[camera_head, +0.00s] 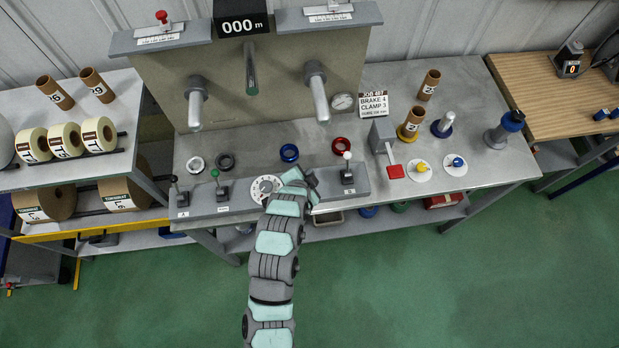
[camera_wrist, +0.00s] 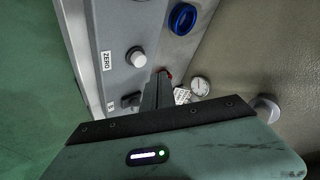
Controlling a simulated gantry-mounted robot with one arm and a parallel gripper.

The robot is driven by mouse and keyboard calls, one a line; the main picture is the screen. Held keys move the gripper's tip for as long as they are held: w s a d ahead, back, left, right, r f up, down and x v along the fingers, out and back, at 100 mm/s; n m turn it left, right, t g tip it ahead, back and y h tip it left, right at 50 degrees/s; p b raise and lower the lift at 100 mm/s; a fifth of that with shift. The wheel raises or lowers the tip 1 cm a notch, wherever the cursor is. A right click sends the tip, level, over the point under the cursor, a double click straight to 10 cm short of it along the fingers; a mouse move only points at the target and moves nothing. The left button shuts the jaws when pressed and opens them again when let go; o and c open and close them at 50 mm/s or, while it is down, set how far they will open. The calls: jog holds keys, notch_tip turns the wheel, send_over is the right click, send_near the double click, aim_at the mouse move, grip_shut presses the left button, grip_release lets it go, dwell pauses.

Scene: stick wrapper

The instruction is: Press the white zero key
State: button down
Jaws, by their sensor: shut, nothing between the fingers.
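The white zero key (camera_wrist: 137,57) is a round white knob on the grey control strip (camera_wrist: 118,30) in the wrist view, with a "ZERO" label (camera_wrist: 106,61) beside it. My gripper (camera_wrist: 161,76) is shut and empty. Its dark fingers show just right of and below the key in that view, apart from it in the picture; the exact gap in depth I cannot tell. In the head view my gripper (camera_head: 312,178) is over the control strip, between the dial and the white-knobbed lever, and the key is hidden there behind my arm.
The white-knobbed lever (camera_head: 347,169) stands right of my gripper and the round dial (camera_head: 266,188) left. A blue ring (camera_head: 289,152) and a red ring (camera_head: 341,146) lie behind. The counter display (camera_head: 241,25) reads 000 m.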

jog(key=shift+r+p, duration=0.45)
jog(key=shift+r, duration=1.2)
